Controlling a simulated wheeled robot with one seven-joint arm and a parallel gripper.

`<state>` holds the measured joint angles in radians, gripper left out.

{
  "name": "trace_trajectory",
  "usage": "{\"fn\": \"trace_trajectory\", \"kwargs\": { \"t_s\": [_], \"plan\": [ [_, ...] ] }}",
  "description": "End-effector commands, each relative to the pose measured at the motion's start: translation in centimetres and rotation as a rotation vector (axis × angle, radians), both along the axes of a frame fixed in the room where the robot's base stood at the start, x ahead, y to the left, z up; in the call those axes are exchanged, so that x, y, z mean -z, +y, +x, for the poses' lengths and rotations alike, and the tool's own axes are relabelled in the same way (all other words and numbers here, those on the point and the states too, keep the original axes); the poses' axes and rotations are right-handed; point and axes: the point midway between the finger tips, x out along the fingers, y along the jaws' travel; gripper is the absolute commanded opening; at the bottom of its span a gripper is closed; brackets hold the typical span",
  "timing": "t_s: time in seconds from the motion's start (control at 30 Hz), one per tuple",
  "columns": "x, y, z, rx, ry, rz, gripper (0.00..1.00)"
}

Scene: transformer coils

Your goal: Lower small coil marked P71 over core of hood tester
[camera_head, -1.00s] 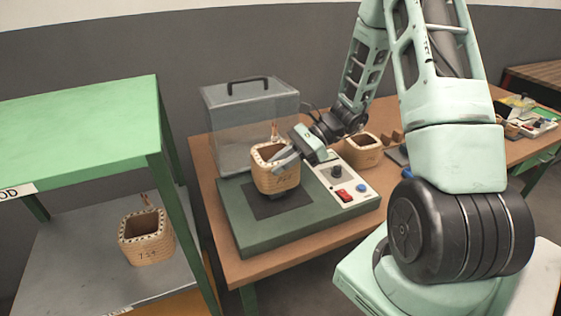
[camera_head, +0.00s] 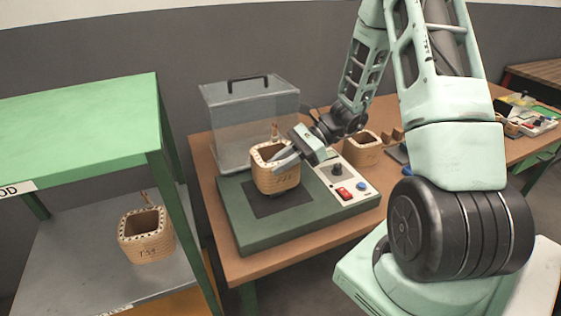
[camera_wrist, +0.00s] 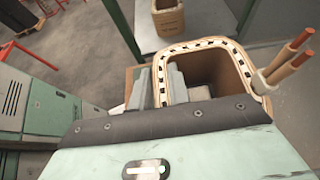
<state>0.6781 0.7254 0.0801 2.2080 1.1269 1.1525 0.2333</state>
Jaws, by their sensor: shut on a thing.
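The small coil (camera_head: 275,180) is a tan wound square ring with a dark mark on its front that I cannot read surely. It stands upright over the dark square pad of the green hood tester (camera_head: 240,228). My gripper (camera_head: 284,158) is shut on the coil's wall, with one finger inside and one outside. The wrist view shows both fingers astride the rim of the coil (camera_wrist: 193,46), with two copper-coloured leads at its right. A pale grey block shows inside the opening, perhaps the core. The core is hidden in the head view, and contact below cannot be told.
A clear hood (camera_head: 228,140) with a black handle stands behind the tester. The control panel (camera_head: 338,178) lies to the right of the coil. Another coil (camera_head: 362,150) stands behind the panel. A similar coil (camera_head: 147,240) sits on the grey lower shelf at left, under the green top (camera_head: 80,125).

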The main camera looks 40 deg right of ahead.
Motion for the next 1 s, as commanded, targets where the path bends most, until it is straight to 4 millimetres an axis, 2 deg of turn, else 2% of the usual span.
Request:
{"fn": "trace_trajectory", "kwargs": {
  "t_s": [0.8, 1.0],
  "plan": [
    [2.6, 0.0, 0.0, 0.000, -0.003, 0.001, 0.00],
    [2.8, 0.0, 0.0, 0.000, -0.002, 0.000, 0.00]
  ]
}}
